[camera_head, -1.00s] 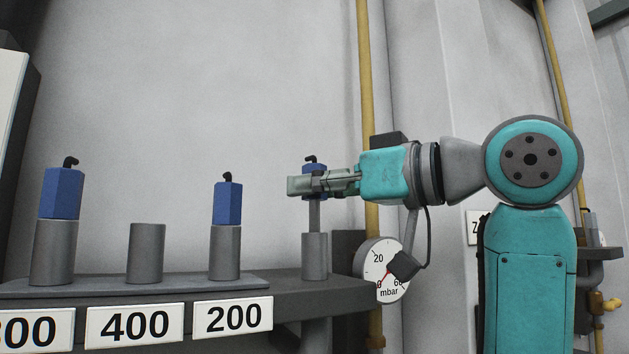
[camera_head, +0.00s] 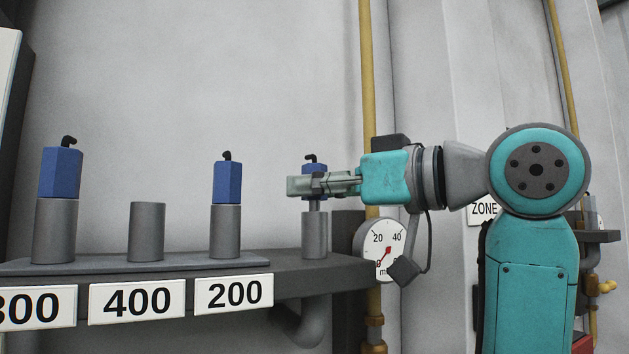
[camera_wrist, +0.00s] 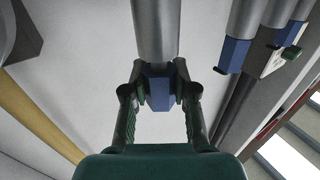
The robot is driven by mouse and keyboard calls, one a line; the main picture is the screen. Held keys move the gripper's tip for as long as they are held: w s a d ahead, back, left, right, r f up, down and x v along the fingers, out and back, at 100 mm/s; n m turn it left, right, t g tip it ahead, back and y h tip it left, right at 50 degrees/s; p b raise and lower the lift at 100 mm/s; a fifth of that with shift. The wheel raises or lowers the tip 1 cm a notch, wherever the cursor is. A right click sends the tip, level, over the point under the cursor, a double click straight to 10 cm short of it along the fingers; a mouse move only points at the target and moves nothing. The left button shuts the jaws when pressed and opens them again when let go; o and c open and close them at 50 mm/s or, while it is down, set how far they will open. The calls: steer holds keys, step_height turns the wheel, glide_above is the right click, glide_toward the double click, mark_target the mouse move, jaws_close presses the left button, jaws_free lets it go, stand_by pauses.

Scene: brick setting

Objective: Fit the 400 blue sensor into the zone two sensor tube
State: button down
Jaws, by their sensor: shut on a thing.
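My gripper (camera_head: 308,186) is shut on the blue 400 sensor (camera_head: 314,168), which stands upright with its black hooked top up. Its grey stem (camera_head: 314,205) runs straight down to the grey tube (camera_head: 314,235) at the shelf's right end. A short length of stem shows above the tube's rim; how deep it sits inside is hidden. In the wrist view, the fingers clasp the blue body (camera_wrist: 160,90) from both sides, and a grey cylinder (camera_wrist: 155,30) adjoins it. The holder above the 400 label (camera_head: 147,231) is empty.
Blue sensors stand in the 300 holder (camera_head: 55,231) and the 200 holder (camera_head: 225,232). A pressure gauge (camera_head: 382,248) and a yellow pipe (camera_head: 367,90) are right of the tube. A partly hidden ZONE sign (camera_head: 484,209) hangs behind my arm.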

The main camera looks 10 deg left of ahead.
steer(key=shift+f, duration=0.55)
steer(key=shift+c, duration=2.2)
jaws_free()
steer(key=shift+r, duration=0.1)
steer(key=shift+r, duration=2.85)
